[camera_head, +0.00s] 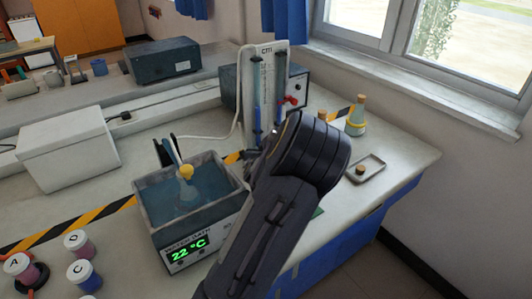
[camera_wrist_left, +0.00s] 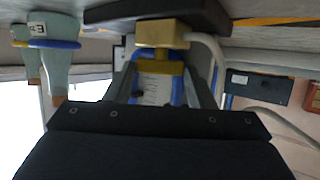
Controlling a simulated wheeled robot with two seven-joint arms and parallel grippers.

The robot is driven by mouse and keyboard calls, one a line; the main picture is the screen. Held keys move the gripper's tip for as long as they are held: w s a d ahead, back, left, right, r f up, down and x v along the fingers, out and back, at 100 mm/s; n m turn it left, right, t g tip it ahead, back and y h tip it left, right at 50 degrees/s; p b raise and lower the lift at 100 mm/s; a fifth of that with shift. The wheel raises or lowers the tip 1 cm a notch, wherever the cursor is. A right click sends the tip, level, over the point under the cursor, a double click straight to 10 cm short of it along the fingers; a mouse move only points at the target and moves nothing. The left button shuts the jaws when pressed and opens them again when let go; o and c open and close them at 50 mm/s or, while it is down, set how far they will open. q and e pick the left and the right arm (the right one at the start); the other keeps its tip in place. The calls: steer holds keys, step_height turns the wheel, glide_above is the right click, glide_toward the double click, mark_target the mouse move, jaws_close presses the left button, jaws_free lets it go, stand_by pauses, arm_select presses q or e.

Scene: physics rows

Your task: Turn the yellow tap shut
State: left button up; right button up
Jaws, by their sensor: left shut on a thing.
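The yellow tap (camera_wrist_left: 160,68) shows in the left wrist view between the two fingers of my left gripper (camera_wrist_left: 162,88), below a brass-coloured block (camera_wrist_left: 162,34). My left gripper is shut on it. In the head view the tap is hidden behind my dark wrist and forearm, and only a little of the left gripper (camera_head: 257,160) shows at the foot of the white panel marked "cm" (camera_head: 264,65). How far the tap is turned cannot be told. My right gripper is in neither view.
A corked flask (camera_head: 356,118) and a small tray (camera_head: 376,171) stand to the right. A white box (camera_head: 68,150) is at left.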

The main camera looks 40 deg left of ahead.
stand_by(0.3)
arm_select(q)
steer(key=o, duration=1)
steer(key=shift+p+v, duration=0.35)
steer(key=shift+v, duration=3.55)
